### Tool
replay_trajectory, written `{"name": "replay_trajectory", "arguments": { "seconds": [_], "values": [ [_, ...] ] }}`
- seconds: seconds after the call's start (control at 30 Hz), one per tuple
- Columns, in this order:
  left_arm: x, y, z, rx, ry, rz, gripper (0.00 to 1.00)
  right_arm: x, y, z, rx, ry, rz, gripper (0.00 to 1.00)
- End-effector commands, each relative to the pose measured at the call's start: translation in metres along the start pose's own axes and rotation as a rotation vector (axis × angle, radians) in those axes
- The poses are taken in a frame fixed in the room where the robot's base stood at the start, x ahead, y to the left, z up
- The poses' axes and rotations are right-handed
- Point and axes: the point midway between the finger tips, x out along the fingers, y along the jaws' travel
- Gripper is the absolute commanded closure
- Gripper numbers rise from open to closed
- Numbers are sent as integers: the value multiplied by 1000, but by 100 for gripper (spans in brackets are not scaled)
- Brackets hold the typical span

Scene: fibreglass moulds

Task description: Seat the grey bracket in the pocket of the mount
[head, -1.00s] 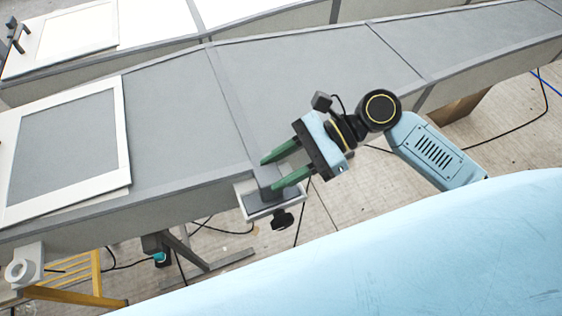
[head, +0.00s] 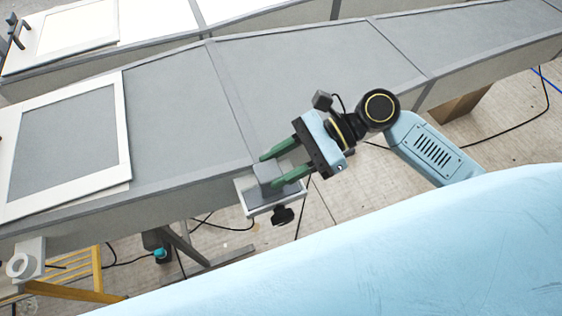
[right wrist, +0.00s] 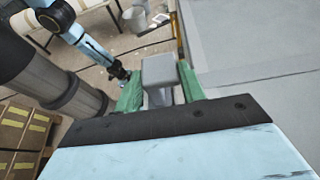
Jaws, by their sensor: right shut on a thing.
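The grey bracket (head: 267,172) is a small block with a flat top. My right gripper (head: 269,170) has green fingers shut on it from two sides. The right wrist view shows the bracket (right wrist: 160,72) between the fingers, with a narrower part below its top. The mount (head: 262,210) is a pale tray with a grey inside and a black knob (head: 283,216), at the near edge of the grey mould. The bracket is at the mount's far side; I cannot tell how deep it sits, as the fingers cover part of the pocket. My left arm shows in the wrist view, its fingers unclear.
The long grey mould (head: 180,135) runs behind the mount. A white frame (head: 124,140) lies on it at the left. Cables lie on the floor.

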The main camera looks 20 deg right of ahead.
Motion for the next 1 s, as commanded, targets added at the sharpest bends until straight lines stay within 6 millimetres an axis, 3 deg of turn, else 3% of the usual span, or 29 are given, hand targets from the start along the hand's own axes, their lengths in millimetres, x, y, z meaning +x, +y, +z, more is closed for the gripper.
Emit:
{"name": "replay_trajectory", "arguments": {
  "seconds": [0.03, 0.57, 0.6, 0.77, 1.0],
  "values": [
    [1, 0, 0, 0, 0, 0, 100, 4, 4, -13, 15, 22, 11, 100],
    [2, 0, 0, 0, 1, 0, 100, 5, 4, -18, 15, 25, 13, 100],
    [2, 0, 0, 0, 1, 0, 100, 5, 4, -18, 15, 25, 13, 58],
    [2, 0, 0, 1, 1, 1, 100, 4, 3, -15, 12, 20, 9, 37],
    [1, 0, -1, 1, 2, 1, 100, 4, 2, -13, 9, 17, 5, 35]
  ]
}}
